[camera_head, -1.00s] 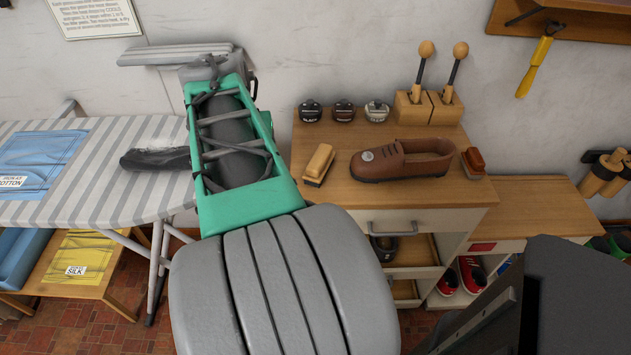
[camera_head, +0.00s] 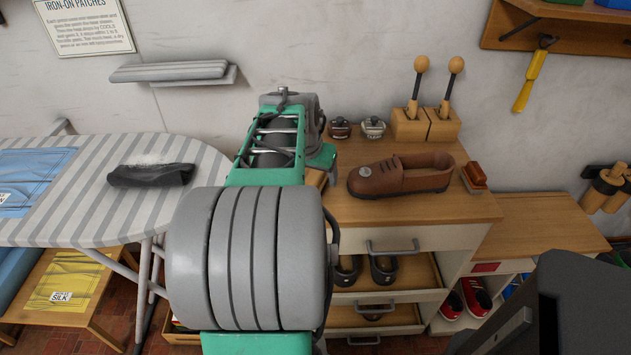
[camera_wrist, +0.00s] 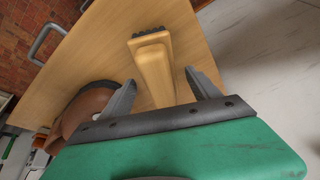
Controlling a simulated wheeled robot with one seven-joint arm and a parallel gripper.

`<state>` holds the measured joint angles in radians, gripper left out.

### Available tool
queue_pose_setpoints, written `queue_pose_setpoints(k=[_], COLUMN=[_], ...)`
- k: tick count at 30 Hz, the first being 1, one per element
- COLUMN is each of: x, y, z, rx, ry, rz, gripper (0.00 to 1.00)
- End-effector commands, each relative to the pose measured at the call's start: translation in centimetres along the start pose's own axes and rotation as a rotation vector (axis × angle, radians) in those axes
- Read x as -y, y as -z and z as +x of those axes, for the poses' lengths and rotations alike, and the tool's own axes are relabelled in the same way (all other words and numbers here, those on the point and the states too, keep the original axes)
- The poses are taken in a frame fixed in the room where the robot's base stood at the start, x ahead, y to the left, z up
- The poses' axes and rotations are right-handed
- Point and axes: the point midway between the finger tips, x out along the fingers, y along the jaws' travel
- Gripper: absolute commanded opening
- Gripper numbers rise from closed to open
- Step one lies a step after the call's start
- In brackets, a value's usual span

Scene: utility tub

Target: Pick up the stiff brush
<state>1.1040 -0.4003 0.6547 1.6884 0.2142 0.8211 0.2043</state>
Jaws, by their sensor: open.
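A pale wooden brush (camera_wrist: 152,62) with dark bristles at its far end lies on the wooden cabinet top in the wrist view. My gripper (camera_wrist: 160,80) is open, with one finger on each side of the brush's body; the brush lies in line with the gap. I cannot tell how far the fingers are above the top. In the head view my arm hides this brush and the gripper. A second, reddish-brown brush (camera_head: 474,177) sits at the right end of the cabinet top, beyond the shoe.
A brown shoe (camera_head: 400,176) stands close beside the gripper; it also shows in the wrist view (camera_wrist: 88,112). Polish tins (camera_head: 372,128) and a wooden block with two round-ended tools (camera_head: 425,124) stand behind. The striped ironing board (camera_head: 85,222) holds a dark cloth (camera_head: 150,175).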

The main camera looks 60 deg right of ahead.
Motion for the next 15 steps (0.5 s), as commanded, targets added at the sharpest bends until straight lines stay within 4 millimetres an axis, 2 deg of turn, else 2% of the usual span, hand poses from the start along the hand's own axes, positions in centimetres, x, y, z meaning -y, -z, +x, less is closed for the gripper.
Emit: queue_pose_setpoints(k=[15], x=[0.03], y=[-0.2], z=[0.44], rx=[-0.001], ry=[0.0], rz=[-0.001], gripper=[0.71])
